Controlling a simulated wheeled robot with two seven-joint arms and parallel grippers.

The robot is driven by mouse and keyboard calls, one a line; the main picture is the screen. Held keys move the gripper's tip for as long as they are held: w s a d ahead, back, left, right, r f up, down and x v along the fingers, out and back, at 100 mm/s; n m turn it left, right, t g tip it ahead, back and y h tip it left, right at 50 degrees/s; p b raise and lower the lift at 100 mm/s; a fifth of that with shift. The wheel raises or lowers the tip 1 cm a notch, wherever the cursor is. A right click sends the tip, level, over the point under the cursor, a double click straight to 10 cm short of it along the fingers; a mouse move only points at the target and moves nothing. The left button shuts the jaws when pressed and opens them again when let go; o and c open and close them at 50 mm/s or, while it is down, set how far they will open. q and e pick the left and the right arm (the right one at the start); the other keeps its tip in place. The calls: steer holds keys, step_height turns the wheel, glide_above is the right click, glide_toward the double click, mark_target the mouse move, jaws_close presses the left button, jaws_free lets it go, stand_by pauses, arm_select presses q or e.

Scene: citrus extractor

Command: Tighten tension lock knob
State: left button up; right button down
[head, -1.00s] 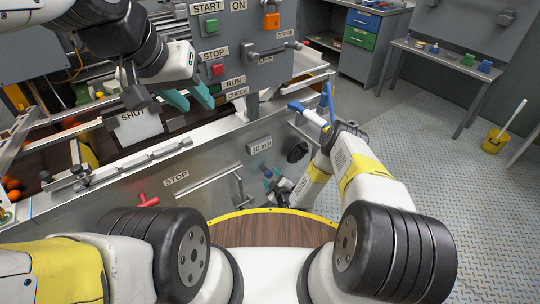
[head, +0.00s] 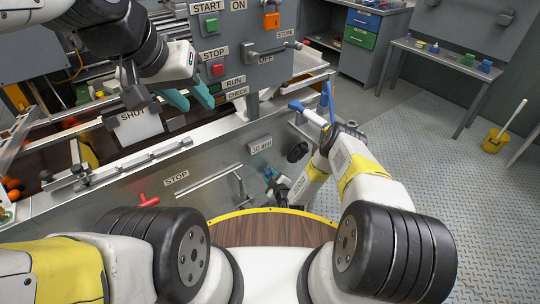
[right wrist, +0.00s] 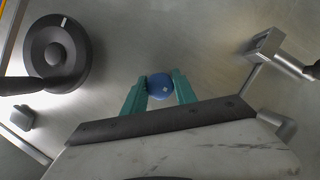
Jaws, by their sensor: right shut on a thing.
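A small round blue knob (right wrist: 160,87) with a pale mark sits against the grey metal panel in the right wrist view. My right gripper (right wrist: 159,92) has its teal fingers shut on it, one on each side. In the head view my right gripper (head: 271,176) is at the machine's front panel, low and partly hidden by its own wrist, and the knob is hard to make out there. My left gripper (head: 192,98) is open and empty, its teal fingers apart beside the white SHUT plate (head: 139,127).
A black round dial (right wrist: 55,53) with a white line is left of the knob in the right wrist view; a metal handle (right wrist: 264,45) is to its right. A red T-handle (head: 147,200) stands on the front panel. The control box (head: 250,45) rises behind.

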steer(key=m+g+y, duration=0.1)
steer(key=m, duration=0.2)
steer(key=shift+g, duration=0.3)
steer(key=m+g+y, duration=0.1)
steer(key=m+y, duration=0.1)
steer(key=m, duration=0.1)
steer(key=m+g+y, duration=0.1)
steer(key=m+y, duration=0.1)
steer(key=m, duration=0.1)
steer(key=m+g+y, duration=0.1)
steer(key=m+y, duration=0.1)
steer(key=m, duration=0.1)
steer(key=shift+m, duration=0.3)
steer(key=shift+d, duration=0.1)
stand_by(0.5)
steer(key=c, duration=1)
jaws_free()
